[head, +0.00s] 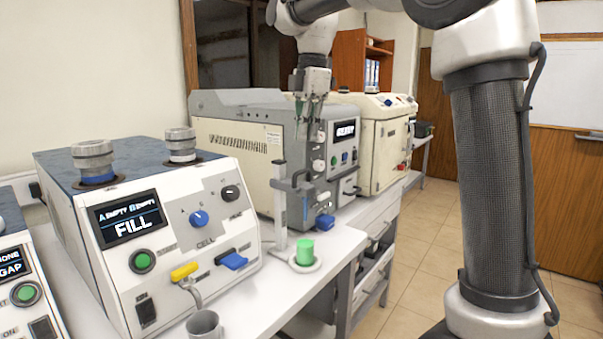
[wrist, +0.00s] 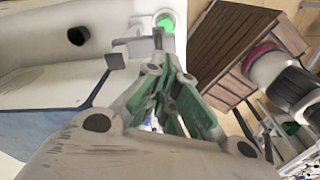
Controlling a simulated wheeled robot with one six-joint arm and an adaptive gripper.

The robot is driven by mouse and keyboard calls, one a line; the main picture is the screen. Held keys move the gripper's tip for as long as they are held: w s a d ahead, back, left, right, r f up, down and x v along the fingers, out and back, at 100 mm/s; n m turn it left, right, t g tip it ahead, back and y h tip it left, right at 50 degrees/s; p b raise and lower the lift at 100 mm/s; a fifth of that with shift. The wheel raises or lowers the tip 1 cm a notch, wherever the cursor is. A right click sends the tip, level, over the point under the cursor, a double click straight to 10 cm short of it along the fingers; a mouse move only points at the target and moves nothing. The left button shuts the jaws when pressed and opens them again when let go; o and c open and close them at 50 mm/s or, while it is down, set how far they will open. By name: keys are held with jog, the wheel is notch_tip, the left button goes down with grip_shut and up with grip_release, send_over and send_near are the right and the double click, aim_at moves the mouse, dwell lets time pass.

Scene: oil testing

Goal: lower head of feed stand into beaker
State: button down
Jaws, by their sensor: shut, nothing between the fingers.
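The feed stand (head: 281,215) is a slim grey-white column on the white bench in front of the grey machine. Its dark-ended head (head: 297,182) sticks out to the right, clear above the beaker. The green beaker (head: 305,252) stands on the stand's round white base; it also shows as a green disc in the wrist view (wrist: 165,21). My gripper (head: 309,121) points down and is shut and empty, above the stand's head and apart from it. Its green-padded fingers (wrist: 167,45) also show in the wrist view, below the beaker in the picture.
A white tester (head: 205,210) with dials and a FILL screen stands at the left. A grey cup (head: 204,325) sits under its yellow-handled tap. The grey machine (head: 262,150) with a lit screen stands behind the stand. The bench's right edge is close to the beaker; open floor lies beyond.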

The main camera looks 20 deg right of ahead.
send_near(304, 203)
jog(key=shift+w+a+r, duration=0.3)
jog(key=shift+w+r, duration=0.2)
jog(key=shift+w, duration=0.15)
notch_tip(304, 203, down, 12)
jog(key=shift+r, duration=0.2)
dwell(0.5)
jog(key=shift+d, duration=0.1)
jog(key=d, duration=0.1)
jog(key=d+r, duration=0.1)
jog(key=shift+w+d, duration=0.35)
jog(key=shift+r, duration=0.1)
